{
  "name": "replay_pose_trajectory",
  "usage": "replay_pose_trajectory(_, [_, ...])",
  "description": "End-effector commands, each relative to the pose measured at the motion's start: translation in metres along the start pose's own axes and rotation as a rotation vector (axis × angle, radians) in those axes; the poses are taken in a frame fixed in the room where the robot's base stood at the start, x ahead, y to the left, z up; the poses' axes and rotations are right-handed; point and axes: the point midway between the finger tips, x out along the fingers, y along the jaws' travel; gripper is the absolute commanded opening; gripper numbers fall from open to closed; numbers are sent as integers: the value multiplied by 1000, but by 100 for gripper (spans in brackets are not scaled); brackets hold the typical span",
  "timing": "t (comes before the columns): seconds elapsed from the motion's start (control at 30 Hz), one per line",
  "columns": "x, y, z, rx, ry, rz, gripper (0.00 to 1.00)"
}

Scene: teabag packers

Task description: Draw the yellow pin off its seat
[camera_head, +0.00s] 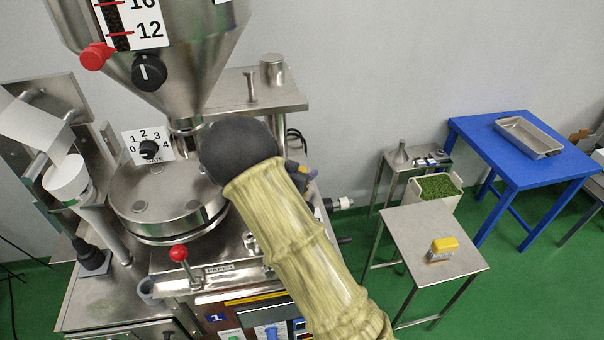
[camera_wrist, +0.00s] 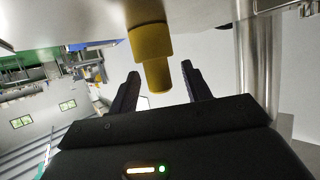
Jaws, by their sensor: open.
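In the wrist view the yellow pin (camera_wrist: 152,62) is a stepped cylinder, with a wider part above and a narrower end below. It sticks out of a pale metal surface (camera_wrist: 80,18) at the top of the picture. My gripper (camera_wrist: 160,72) is open, with one dark finger on each side of the pin. There is a visible gap on both sides, and neither finger appears to touch it. In the head view my arm covers most of the gripper and hides the pin's seat. Only a dark part of my gripper (camera_head: 298,176) shows beside the machine.
The steel machine with its hopper (camera_head: 185,60) and round lidded drum (camera_head: 165,200) stands close left of my arm. A red-knobbed lever (camera_head: 179,253) is in front. In the wrist view a metal post (camera_wrist: 255,60) stands right of the gripper. A small steel table (camera_head: 415,225) stands right.

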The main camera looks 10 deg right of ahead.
Motion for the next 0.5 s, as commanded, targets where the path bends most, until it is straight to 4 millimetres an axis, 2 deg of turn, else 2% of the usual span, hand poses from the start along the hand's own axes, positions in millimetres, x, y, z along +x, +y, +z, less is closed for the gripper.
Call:
replay_pose_trajectory(0.2, [0, 0, 0, 0, 0, 0, 48])
replay_pose_trajectory(0.43, [0, 0, 0, 0, 0, 0, 3])
replay_pose_trajectory(0.5, [0, 0, 0, 0, 0, 0, 0])
